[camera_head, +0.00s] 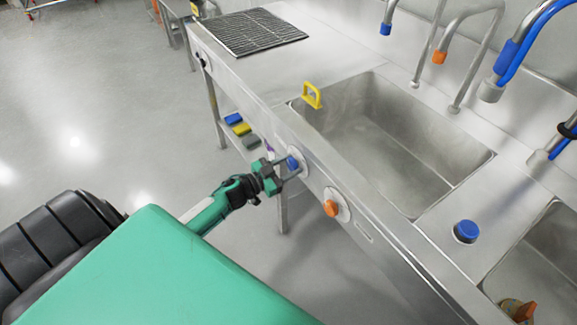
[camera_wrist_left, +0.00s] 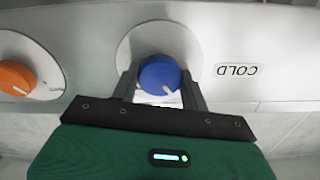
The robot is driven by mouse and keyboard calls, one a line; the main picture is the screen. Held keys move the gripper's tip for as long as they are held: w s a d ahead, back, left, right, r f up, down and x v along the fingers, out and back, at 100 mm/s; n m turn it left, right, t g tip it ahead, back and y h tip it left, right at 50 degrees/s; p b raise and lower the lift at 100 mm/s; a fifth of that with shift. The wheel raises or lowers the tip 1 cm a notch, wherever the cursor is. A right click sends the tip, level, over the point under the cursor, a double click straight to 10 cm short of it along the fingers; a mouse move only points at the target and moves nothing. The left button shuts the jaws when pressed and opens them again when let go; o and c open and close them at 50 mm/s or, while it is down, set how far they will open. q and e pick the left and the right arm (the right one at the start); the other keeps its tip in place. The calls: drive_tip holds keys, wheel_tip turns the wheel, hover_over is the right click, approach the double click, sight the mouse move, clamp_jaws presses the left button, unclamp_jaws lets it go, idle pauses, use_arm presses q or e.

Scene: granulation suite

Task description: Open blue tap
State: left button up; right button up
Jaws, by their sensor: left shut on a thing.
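The blue tap (camera_head: 292,162) is a round blue knob on a pale disc, on the front panel of the steel sink unit. In the left wrist view the blue tap (camera_wrist_left: 160,74) sits between the two fingers, and a white mark shows low on its face. A label reading COLD, upside down, is beside it. My left gripper (camera_head: 286,168) is shut on the blue tap; its fingers also show in the left wrist view (camera_wrist_left: 160,90). An orange knob (camera_head: 331,208) is on the same panel, apart from the gripper. My right gripper is not in view.
A sink basin (camera_head: 380,100) is behind the panel, with a yellow handle-like object (camera_head: 312,96) at its rim. Blue and orange tipped spouts rise at the back. A dark grate (camera_head: 248,33) lies on the counter. The floor at left is clear.

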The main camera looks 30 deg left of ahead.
use_arm(q)
drive_tip(key=m, duration=0.3)
drive_tip(key=shift+m, duration=0.4)
drive_tip(key=shift+f+m+b, duration=0.1)
drive_tip(key=shift+m+b, duration=0.35)
drive_tip(key=shift+m, duration=1.35)
drive_tip(key=m+b, duration=0.1)
drive_tip(key=m, duration=0.1)
drive_tip(key=shift+m, duration=0.3)
drive_tip(key=shift+m+b, duration=0.35)
drive_tip(key=shift+m, duration=0.15)
drive_tip(key=shift+m+b, duration=0.5)
drive_tip(key=shift+m, duration=1.3)
drive_tip(key=shift+m+b, duration=0.5)
drive_tip(key=shift+m, duration=0.2)
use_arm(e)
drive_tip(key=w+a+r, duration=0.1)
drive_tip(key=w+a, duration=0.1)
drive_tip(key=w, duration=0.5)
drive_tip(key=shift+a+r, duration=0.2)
